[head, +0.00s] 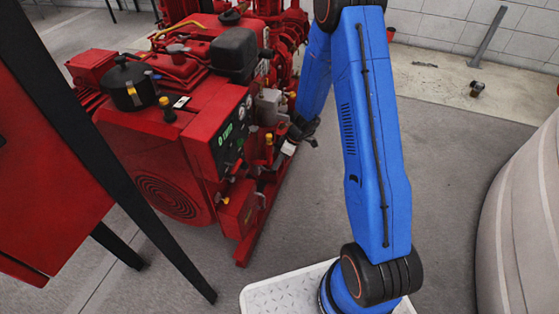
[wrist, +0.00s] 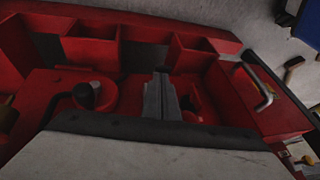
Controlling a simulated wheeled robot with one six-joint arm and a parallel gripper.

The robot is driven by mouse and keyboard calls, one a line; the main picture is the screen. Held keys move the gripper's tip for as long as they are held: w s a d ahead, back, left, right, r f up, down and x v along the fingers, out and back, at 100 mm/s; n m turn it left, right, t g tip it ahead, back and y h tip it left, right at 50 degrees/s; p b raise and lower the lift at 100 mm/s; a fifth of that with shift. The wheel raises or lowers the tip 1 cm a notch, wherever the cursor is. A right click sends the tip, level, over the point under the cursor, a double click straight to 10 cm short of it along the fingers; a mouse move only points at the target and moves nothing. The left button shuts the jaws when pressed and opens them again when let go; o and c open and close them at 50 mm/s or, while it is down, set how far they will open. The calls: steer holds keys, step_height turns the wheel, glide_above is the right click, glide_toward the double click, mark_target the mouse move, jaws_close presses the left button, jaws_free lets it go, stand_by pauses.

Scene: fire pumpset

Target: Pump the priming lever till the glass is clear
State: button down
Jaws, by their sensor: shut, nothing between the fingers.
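The red pumpset (head: 180,140) stands at the left in the head view, with a dark gauge panel (head: 235,130) on its near end. My gripper (head: 288,150) is beside the pumpset, right of the panel. In the wrist view its grey fingers (wrist: 162,97) are together and empty, over red parts. A black round knob on a curved lever (wrist: 84,95) is left of the fingers there. A bent metal handle (wrist: 263,92) is on a red box to the right. I cannot tell which of these is the priming lever. I cannot make out the glass.
A red cabinet on dark legs (head: 50,150) stands close at the left. A large pale rounded body (head: 525,220) is at the right edge. The grey floor (head: 450,150) between it and my arm is clear. A grey post (head: 488,35) stands by the wall.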

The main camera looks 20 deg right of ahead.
steer(key=shift+s+d+f, duration=0.2)
steer(key=shift+f, duration=0.35)
stand_by(0.6)
steer(key=f, duration=0.2)
steer(key=shift+s+d+f, duration=0.25)
steer(key=shift+d+f, duration=0.05)
steer(key=shift+r, duration=0.1)
stand_by(0.4)
steer(key=shift+r, duration=0.75)
